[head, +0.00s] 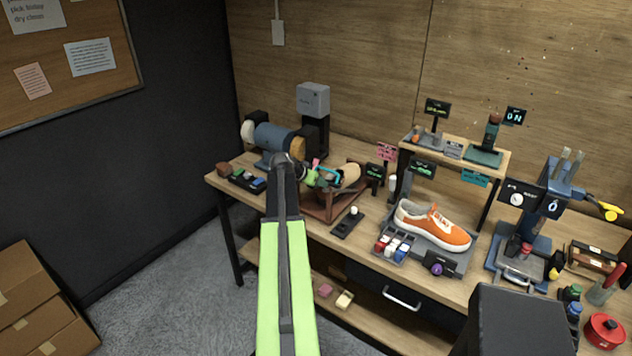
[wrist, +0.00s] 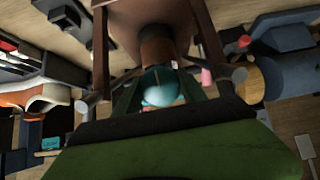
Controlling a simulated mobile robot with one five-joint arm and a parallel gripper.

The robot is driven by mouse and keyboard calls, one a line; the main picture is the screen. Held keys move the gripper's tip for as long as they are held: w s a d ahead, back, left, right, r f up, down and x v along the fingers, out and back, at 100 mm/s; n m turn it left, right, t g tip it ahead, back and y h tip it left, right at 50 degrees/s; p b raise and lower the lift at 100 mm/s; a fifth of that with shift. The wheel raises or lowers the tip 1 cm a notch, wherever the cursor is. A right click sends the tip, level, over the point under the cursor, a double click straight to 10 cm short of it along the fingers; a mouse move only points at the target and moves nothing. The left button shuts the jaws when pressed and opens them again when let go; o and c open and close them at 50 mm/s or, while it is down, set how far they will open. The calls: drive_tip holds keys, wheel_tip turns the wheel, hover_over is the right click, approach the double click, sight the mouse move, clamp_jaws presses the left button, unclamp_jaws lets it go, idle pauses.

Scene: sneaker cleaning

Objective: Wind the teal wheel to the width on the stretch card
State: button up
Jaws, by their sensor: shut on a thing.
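The teal wheel (wrist: 158,84) sits between my gripper's fingers in the wrist view, and its rounded face shows there. My gripper (wrist: 163,92) is shut on it. In the head view the teal wheel (head: 331,179) shows as a small teal piece at the left end of a tan form on a brown wooden stand (head: 326,205). My gripper also shows there (head: 318,176), partly hidden by my arm. Small cards stand nearby, a pink one (head: 387,152) and a dark one with green writing (head: 377,172). Their writing is too small to read, so I cannot tell which is the stretch card.
A blue buffing machine (head: 274,138) stands behind the stand. A tray of brushes (head: 241,178) lies to the left. An orange sneaker (head: 437,227) sits to the right, beside a tray of small bottles (head: 391,246). A raised shelf (head: 462,148) stands behind the sneaker.

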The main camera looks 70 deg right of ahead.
idle(0.4)
drive_tip(key=o, duration=1.4)
drive_tip(key=shift+c, duration=0.2)
drive_tip(key=p+v, duration=1.1)
drive_tip(key=v, duration=0.6)
drive_tip(key=shift+a+p, duration=0.3)
drive_tip(key=shift+p, duration=0.1)
